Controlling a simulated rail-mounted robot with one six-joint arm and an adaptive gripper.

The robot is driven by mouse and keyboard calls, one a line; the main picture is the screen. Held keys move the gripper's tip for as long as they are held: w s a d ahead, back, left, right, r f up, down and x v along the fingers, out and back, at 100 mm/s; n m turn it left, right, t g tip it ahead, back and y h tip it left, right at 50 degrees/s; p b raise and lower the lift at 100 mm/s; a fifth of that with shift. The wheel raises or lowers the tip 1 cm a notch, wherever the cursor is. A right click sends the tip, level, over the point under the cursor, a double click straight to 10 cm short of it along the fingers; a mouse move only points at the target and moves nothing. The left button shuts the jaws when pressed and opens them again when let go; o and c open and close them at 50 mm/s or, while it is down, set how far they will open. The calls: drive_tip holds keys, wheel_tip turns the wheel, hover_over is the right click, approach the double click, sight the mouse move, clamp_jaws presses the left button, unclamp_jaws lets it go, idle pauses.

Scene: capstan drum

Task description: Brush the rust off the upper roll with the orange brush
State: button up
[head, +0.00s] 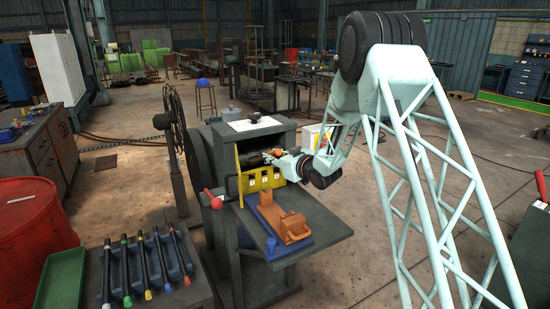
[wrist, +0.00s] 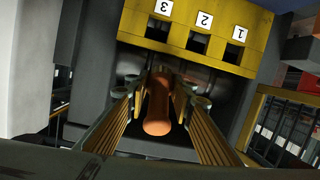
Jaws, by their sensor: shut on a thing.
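My gripper (head: 273,155) reaches into the open front of the grey machine, above the yellow panel (head: 262,180). In the wrist view my gripper (wrist: 158,88) is shut on the orange brush (wrist: 157,112), whose rounded handle shows between the two fingers. The brush's bristle end is hidden in the dark opening. A dark roll (head: 251,159) shows inside the machine just left of my gripper; I cannot tell whether the brush touches it. The yellow panel also shows in the wrist view (wrist: 190,42), with plates numbered 3, 2 and 1.
A shelf (head: 325,231) in front of the machine carries a blue tray with an orange-brown block (head: 290,228). A red-knobbed lever (head: 214,200) stands at the machine's left. A rack of several colour-tipped tools (head: 150,268) and a red drum (head: 35,240) stand further left.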

sight(253, 157)
drive_tip(key=shift+s+a+r, duration=0.1)
drive_tip(key=shift+s+a, duration=0.05)
drive_tip(key=shift+a, duration=0.2)
drive_tip(key=shift+s+a+b, duration=0.4)
drive_tip(key=shift+a+b, duration=0.15)
drive_tip(key=shift+a, duration=0.2)
drive_tip(key=shift+s+a, duration=0.4)
drive_tip(key=shift+a, duration=0.2)
drive_tip(key=shift+s+a, duration=0.35)
drive_tip(key=shift+a, duration=0.3)
drive_tip(key=shift+s+a, duration=0.3)
drive_tip(key=shift+a, duration=0.35)
drive_tip(key=shift+s+a, duration=0.4)
drive_tip(key=shift+a, duration=0.25)
drive_tip(key=shift+s+a, duration=0.4)
drive_tip(key=shift+a, duration=0.25)
